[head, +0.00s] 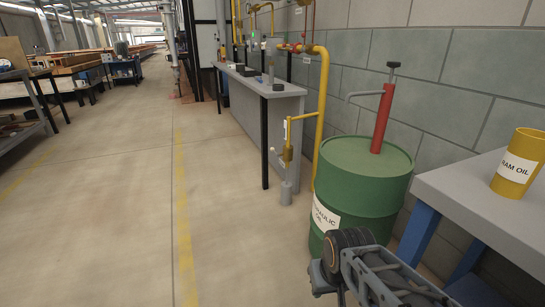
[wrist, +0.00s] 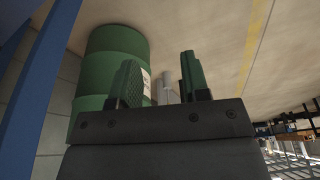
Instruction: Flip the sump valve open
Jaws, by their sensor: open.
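A brass valve (head: 287,153) sits on a grey standpipe (head: 286,192) that rises from the floor, left of the green drum in the head view. Its yellow lever (head: 304,117) sticks out to the right, roughly level, and a white tag hangs beside it. I cannot tell for certain that this is the sump valve. My gripper (wrist: 160,80) is open and empty in the wrist view. A grey post-like shape (wrist: 167,88) shows beyond and between the fingers, apart from them. The head view shows part of my arm at the bottom, well in front of the valve.
The green drum (head: 350,205) with a red hand pump (head: 382,118) stands close right of the valve. A grey bench (head: 258,90) and yellow pipe (head: 321,110) are behind. A table (head: 460,190) with a yellow container (head: 517,165) is right. The floor left is clear.

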